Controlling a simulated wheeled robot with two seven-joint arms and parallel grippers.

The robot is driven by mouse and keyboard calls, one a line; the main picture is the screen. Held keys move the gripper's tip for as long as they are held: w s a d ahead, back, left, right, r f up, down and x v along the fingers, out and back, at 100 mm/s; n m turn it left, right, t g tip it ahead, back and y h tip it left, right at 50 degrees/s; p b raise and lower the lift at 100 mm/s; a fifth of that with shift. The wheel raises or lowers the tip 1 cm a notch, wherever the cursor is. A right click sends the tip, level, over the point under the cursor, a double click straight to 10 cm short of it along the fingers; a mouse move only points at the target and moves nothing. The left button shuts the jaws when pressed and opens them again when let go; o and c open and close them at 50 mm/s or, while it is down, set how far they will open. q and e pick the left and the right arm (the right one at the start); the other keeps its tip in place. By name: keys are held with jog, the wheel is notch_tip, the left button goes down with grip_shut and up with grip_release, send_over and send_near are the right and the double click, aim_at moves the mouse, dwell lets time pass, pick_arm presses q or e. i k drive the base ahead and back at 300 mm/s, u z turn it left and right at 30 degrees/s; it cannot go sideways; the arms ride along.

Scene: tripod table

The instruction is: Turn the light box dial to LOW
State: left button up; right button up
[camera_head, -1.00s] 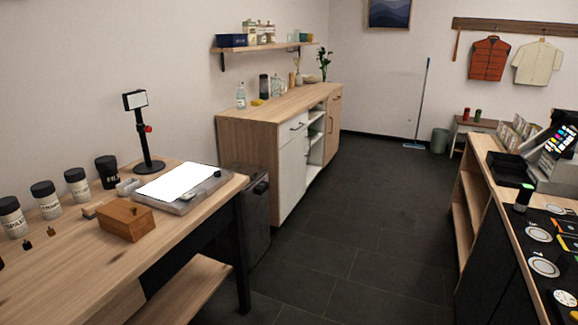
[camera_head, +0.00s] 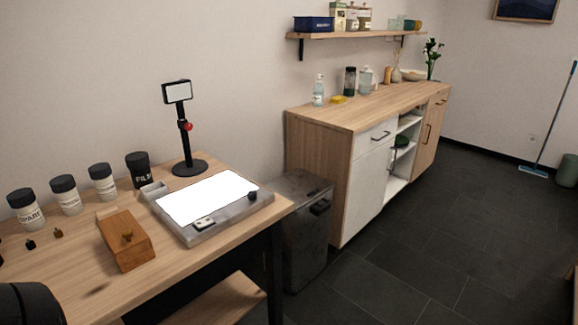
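The light box (camera_head: 182,236) lies on the wooden table at the left, its top panel glowing white. A small dark dial (camera_head: 252,196) sits on its right end. Its setting is too small to read. A small pale item with dark marks (camera_head: 204,223) lies on the front edge of the box. A dark rounded shape at the bottom left corner looks like part of my own arm. No gripper fingers show in the head view.
A wooden box (camera_head: 127,241) and several dark-lidded jars (camera_head: 66,195) stand left of the light box. A tripod lamp (camera_head: 187,130) stands behind it. A grey bin (camera_head: 305,225) and a wooden cabinet (camera_head: 318,175) stand to the right. The dark floor is open.

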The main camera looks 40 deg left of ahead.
aim_at(252, 195)
jog(key=i, duration=1.8)
jog(key=u, duration=2.45)
